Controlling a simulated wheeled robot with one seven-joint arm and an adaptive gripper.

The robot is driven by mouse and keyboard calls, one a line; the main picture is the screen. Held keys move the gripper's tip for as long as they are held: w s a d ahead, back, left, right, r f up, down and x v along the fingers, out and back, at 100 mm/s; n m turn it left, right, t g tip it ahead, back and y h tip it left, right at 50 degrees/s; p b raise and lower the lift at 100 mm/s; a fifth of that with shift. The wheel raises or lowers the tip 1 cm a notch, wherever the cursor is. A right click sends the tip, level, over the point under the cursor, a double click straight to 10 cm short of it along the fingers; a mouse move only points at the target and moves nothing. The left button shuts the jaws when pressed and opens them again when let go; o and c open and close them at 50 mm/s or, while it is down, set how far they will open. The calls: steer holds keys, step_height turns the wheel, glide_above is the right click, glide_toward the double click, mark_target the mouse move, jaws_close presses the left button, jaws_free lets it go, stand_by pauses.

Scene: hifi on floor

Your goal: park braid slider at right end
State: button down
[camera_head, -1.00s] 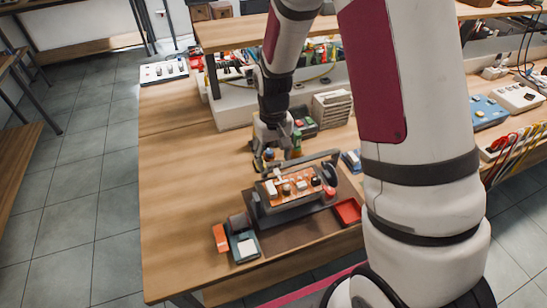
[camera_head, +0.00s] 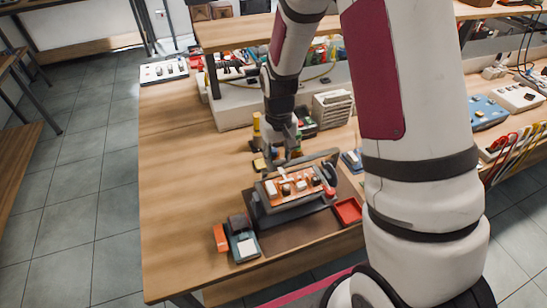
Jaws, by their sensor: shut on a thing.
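A dark grey stand (camera_head: 263,217) carries a tilted orange board (camera_head: 311,183) with several white and dark blocks on it. A grey rail (camera_head: 326,155) runs along the back of the stand, rising to the right. My gripper (camera_head: 285,162) is lowered behind the orange board, near the left-middle part of the rail. It is shut on a small part there, which appears to be the braid slider; the fingers and the board's back edge hide most of it. A dark round spool-like part is at the stand's right end.
A red tray (camera_head: 348,211) lies right of the stand. A teal box (camera_head: 244,246) and an orange block (camera_head: 221,238) lie front left. A yellow-and-dark upright item (camera_head: 257,127) stands behind left of the gripper. The table's left side is clear.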

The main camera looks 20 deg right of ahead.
steer(key=d, duration=1.8)
steer(key=shift+d, duration=0.4)
steer(key=c, duration=1)
jaws_free()
steer(key=shift+d, duration=0.1)
steer(key=shift+c, duration=0.2)
steer(key=shift+r, duration=0.15)
step_height(320, 180, up, 12)
